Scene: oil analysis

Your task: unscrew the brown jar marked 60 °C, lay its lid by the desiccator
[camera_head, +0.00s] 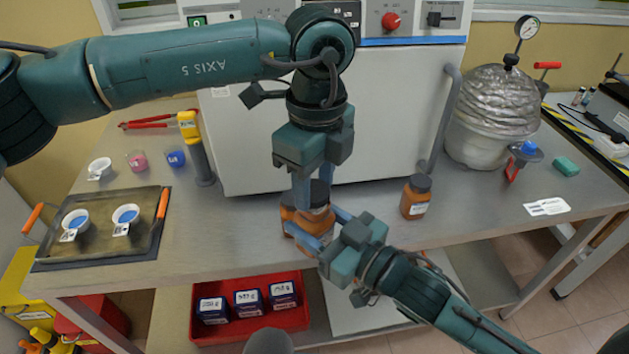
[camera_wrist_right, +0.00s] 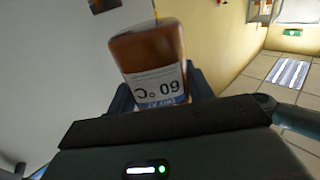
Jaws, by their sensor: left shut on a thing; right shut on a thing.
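The brown jar marked 60 °C (camera_wrist_right: 150,62) shows upside down in the right wrist view, its label readable. In the head view the jar (camera_head: 290,216) stands over the bench's front middle, largely covered by both grippers. My left gripper (camera_head: 312,190) comes down from above and is shut on its dark lid. My right gripper (camera_head: 325,232) reaches in from the lower right and is shut around the jar's body. I cannot tell whether the lid is loose on the thread. The desiccator (camera_head: 480,145), with a foil-wrapped dome and a gauge, stands at the right of the bench.
A second brown jar (camera_head: 415,198) with a dark lid stands right of the grippers. The white oven (camera_head: 395,110) is behind. A tray (camera_head: 85,255) with two white cups lies left. A white card (camera_head: 547,206) and a green block (camera_head: 566,166) lie near the desiccator.

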